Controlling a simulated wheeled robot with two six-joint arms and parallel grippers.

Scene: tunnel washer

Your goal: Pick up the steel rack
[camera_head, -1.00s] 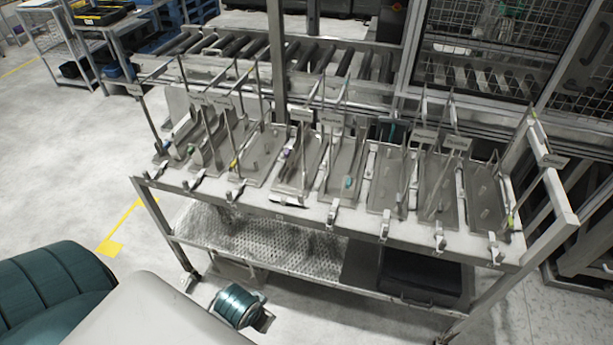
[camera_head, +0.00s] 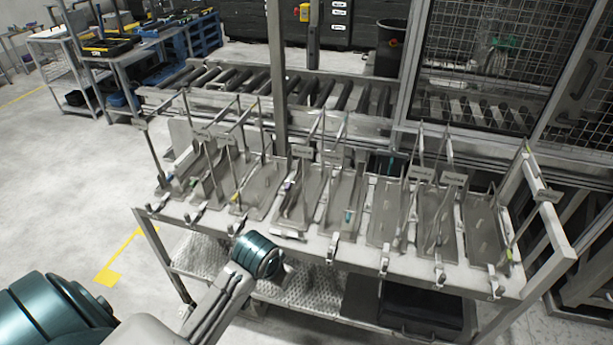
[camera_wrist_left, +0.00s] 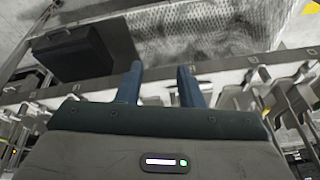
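Several similar grey steel racks, each a flat tray with thin upright rods, stand in a row on a long steel table (camera_head: 310,247). One rack (camera_head: 386,212) is right of the middle, and another (camera_head: 488,230) is at the right end. I cannot tell which one the task means. My left arm reaches toward the table's front edge in the head view, its teal joint in front of the left-middle racks. My left gripper (camera_wrist_left: 160,78) shows in the wrist view with two blue fingers apart and nothing between them. My right gripper is not in view.
A perforated lower shelf (camera_head: 300,285) and a black box (camera_head: 425,307) are under the table. A roller conveyor (camera_head: 240,85) and a wire-mesh cage (camera_head: 490,70) stand behind. Carts are at the back left. The floor at left is clear.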

